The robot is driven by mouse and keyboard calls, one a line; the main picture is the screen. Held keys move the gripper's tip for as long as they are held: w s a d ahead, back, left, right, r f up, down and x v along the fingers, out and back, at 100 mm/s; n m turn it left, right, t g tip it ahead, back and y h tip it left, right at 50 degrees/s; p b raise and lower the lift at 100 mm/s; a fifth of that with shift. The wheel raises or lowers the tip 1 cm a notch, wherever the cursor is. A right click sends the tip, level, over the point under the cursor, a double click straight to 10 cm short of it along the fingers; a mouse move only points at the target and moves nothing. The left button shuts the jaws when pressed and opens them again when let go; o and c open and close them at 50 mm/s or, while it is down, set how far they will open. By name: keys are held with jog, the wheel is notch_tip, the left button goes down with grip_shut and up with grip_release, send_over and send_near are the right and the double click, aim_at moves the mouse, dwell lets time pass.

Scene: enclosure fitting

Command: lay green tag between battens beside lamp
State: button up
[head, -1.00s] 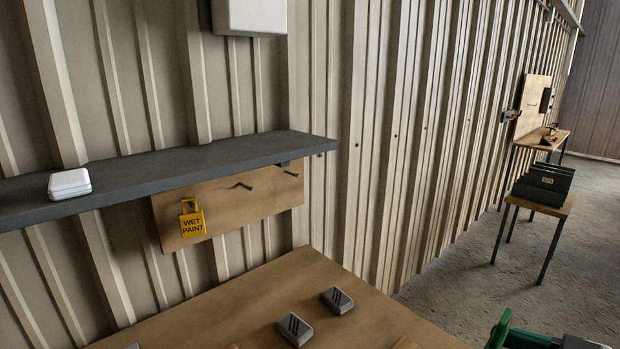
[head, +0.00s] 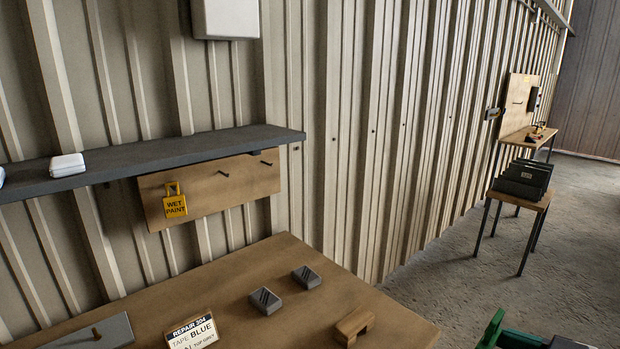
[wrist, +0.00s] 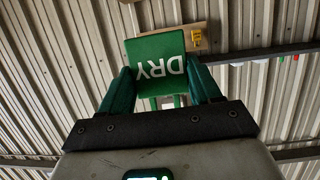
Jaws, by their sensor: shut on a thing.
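The green tag (wrist: 155,60) with white lettering "DRY" shows upside down in the wrist view. My gripper (wrist: 164,84) is shut on it, with one teal finger on each side. In the head view only a bit of my gripper (head: 525,340) shows at the bottom right corner, with a brighter green edge beside it that may be the tag. The tag is held in the air, apart from the bench. I cannot make out the battens or the lamp in either view.
A dark shelf (head: 200,148) and a peg board with a yellow tag (head: 175,203) are on the wall. Side tables stand right; the floor between is clear.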

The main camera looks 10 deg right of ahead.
jog(key=w+f+m+t+h, duration=0.1)
jog(key=w+f+m+h, duration=0.1)
jog(key=f, duration=0.6)
jog(key=shift+w+d+f+h, duration=0.3)
jog(key=shift+w+d, duration=0.15)
jog(key=shift+w, duration=0.4)
jog(key=f, duration=0.3)
jog(key=f+m+h, duration=0.1)
jog(key=f, duration=0.2)
jog(key=w+a+f+m+h, duration=0.1)
jog(key=f, duration=0.2)
jog(key=shift+f+t, duration=0.25)
jog(key=shift+t, duration=0.15)
jog(key=s+a+f+h, duration=0.1)
jog(key=a+f, duration=0.2)
jog(key=f, duration=0.2)
jog(key=s+a+f+m+h, duration=0.1)
jog(key=s+a+f, duration=0.1)
jog(key=a+f, duration=0.1)
jog(key=s+a+f+m+h, duration=0.1)
jog(key=a+f, duration=0.3)
jog(key=f, duration=0.2)
jog(key=shift+s+f, duration=0.35)
